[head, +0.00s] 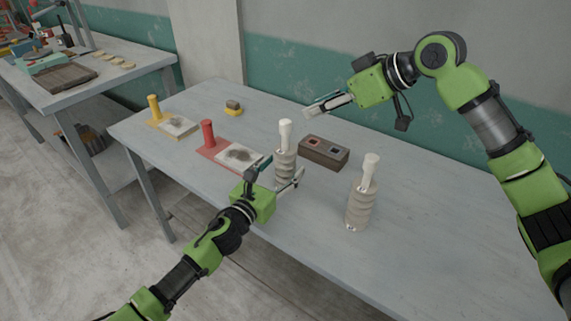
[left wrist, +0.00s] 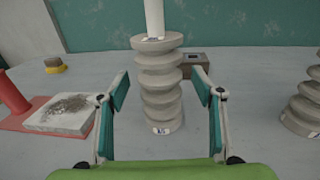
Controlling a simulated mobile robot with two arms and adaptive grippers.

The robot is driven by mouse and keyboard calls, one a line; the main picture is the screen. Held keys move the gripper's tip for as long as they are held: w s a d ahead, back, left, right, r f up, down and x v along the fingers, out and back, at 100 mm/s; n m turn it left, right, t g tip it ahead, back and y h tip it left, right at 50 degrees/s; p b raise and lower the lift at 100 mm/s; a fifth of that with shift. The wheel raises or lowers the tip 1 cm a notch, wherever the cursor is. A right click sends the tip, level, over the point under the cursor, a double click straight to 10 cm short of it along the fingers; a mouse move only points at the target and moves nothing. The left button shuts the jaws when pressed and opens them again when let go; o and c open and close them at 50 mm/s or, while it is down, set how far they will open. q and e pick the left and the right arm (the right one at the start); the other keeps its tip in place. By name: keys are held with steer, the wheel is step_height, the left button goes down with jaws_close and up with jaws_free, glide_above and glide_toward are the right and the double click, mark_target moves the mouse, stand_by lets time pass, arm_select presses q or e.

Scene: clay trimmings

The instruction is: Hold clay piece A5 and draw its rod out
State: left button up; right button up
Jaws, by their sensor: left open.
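A ribbed beige clay piece (head: 286,168) stands upright on the table with a pale rod (head: 285,133) rising from its top. A second ribbed clay piece (head: 359,211) with its own rod (head: 370,168) stands to the right. Both bear small tags too small to read, so I cannot tell which is A5. My left gripper (head: 284,171) is open, low at the first piece, one finger towards each side. In the left wrist view this piece (left wrist: 160,85) is centred between the fingers, with no clear contact. My right gripper (head: 327,104) is raised behind the pieces; its jaw state is unclear.
A red stand with a smudged pad (head: 238,154) and a yellow one (head: 177,125) lie left. A small yellow-based block (head: 233,108) is at the back. The right of the table is clear.

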arm_select(q)
steer(key=shift+x, duration=1.05)
steer(key=shift+c, duration=0.4)
steer(key=c, duration=1.7)
steer(key=shift+o, duration=0.2)
arm_select(e)
steer(key=shift+o, duration=0.6)
